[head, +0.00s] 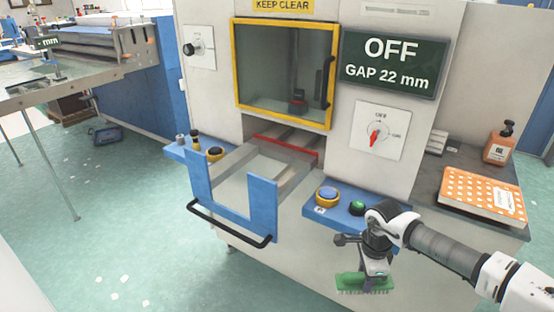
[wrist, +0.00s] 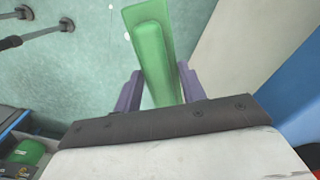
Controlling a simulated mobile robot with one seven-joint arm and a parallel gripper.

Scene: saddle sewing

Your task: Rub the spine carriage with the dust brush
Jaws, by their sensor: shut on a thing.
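My gripper (head: 374,268) is at the lower right of the head view, in front of the machine and below its blue control ledge. It is shut on the green dust brush (head: 352,283), whose bristles point down. In the wrist view the green brush handle (wrist: 152,55) sits between the purple fingers. The sliding carriage with a blue U-shaped front plate (head: 233,212) and black bar handle juts out of the machine, left of my gripper. I take this for the spine carriage. The brush is apart from it. The carriage's inside is partly hidden.
A yellow-framed window (head: 285,72) is above the carriage. A sign (head: 391,64) reads OFF, GAP 22 mm, over a red rotary switch (head: 376,136). A blue ledge (head: 345,208) carries buttons. An orange dotted box (head: 484,193) and bottle (head: 499,145) stand right.

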